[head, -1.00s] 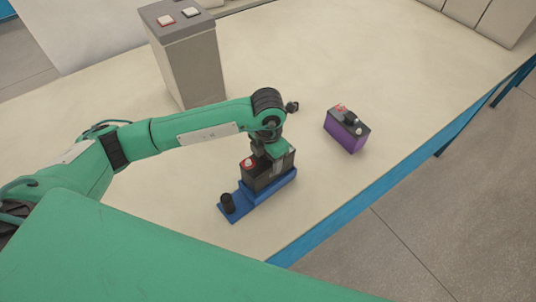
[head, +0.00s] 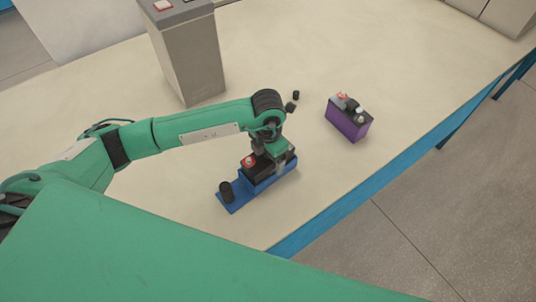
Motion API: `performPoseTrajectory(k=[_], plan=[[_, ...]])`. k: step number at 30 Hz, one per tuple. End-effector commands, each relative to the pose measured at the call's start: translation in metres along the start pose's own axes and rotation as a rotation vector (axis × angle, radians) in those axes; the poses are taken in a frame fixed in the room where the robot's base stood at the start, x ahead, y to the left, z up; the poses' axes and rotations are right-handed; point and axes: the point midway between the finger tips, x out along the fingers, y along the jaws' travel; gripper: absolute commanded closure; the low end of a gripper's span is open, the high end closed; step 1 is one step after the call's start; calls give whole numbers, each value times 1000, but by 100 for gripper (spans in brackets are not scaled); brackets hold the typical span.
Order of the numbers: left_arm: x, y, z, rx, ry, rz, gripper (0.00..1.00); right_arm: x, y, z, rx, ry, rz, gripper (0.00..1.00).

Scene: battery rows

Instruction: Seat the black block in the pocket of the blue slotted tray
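The black block (head: 256,172), with a red terminal on its top, stands upright at the blue slotted tray (head: 235,203) on the table. Its lower part is hidden behind the tray's near wall, so it sits at least partly down in the pocket; whether it touches the bottom cannot be seen. My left gripper (head: 279,156) points down over the block's right part and appears shut on it; the fingertips are partly hidden. A black round post (head: 227,192) stands on the tray's left end. My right gripper is not in view.
A purple block (head: 347,120) with a black top stands to the right, near the table's blue edge (head: 400,162). A tall grey box (head: 188,60) stands at the back left.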

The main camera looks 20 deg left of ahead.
Motion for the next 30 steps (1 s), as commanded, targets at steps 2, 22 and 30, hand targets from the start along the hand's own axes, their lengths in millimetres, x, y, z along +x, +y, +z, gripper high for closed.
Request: performPoseTrajectory(k=[2, 22, 30], plan=[[0, 0, 0, 0, 0, 0, 19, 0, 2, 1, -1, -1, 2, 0], [-89, 0, 1, 0, -6, 2, 19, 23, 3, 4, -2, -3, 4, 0], [-120, 0, 0, 0, -1, 0, 19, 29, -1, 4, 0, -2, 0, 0]])
